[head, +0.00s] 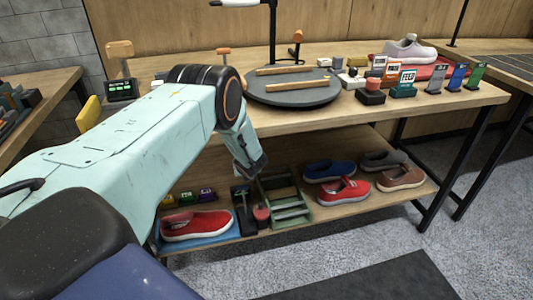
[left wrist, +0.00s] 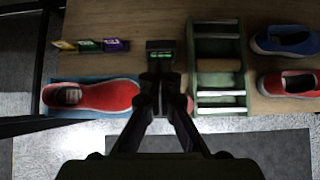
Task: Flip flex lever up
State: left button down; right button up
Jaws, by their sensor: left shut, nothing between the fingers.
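A black device (head: 241,196) stands on the lower shelf between a red sneaker and a green rack. In the left wrist view the black device (left wrist: 160,46) shows a small green display. A red round-topped piece (head: 261,214) stands beside it, mostly hidden by my finger in the wrist view. I cannot tell for certain which part is the flex lever. My left gripper (head: 251,170) reaches down over the table's front edge toward the device. In the wrist view its fingers (left wrist: 160,82) are together, empty, in front of the device, hiding its lower part. My right gripper is out of view.
The red sneaker (left wrist: 95,96) lies on a blue mat (head: 227,239) at left. The green rack (head: 290,212) stands close on the right, with several shoes beyond. The tabletop (head: 290,122) overhangs the shelf (head: 330,216). Open floor lies in front.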

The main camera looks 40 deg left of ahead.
pick_arm(q)
jog(key=s+d+f+n+g+h, duration=0.3)
jog(key=s+d+f+n+h, duration=0.25)
jog(key=s+d+f, duration=0.35)
jog(key=s+d+n+g+h, duration=0.1)
jog(key=s+d+n+h, duration=0.3)
jog(key=s+d+n, duration=1.2)
jog(key=s+d+r+n+g+y, duration=0.1)
jog(key=s+r+n, duration=0.1)
jog(key=s, duration=0.7)
jog(key=s+d+r+n+g+y, duration=0.1)
jog(key=s+r+n, duration=0.2)
jog(key=s, duration=0.5)
jog(key=shift+s+d+r+y, duration=0.2)
jog(key=shift+s+r+y, duration=0.2)
jog(key=shift+r, duration=0.3)
jog(key=shift+s+a, duration=0.1)
jog(key=shift+s, duration=0.05)
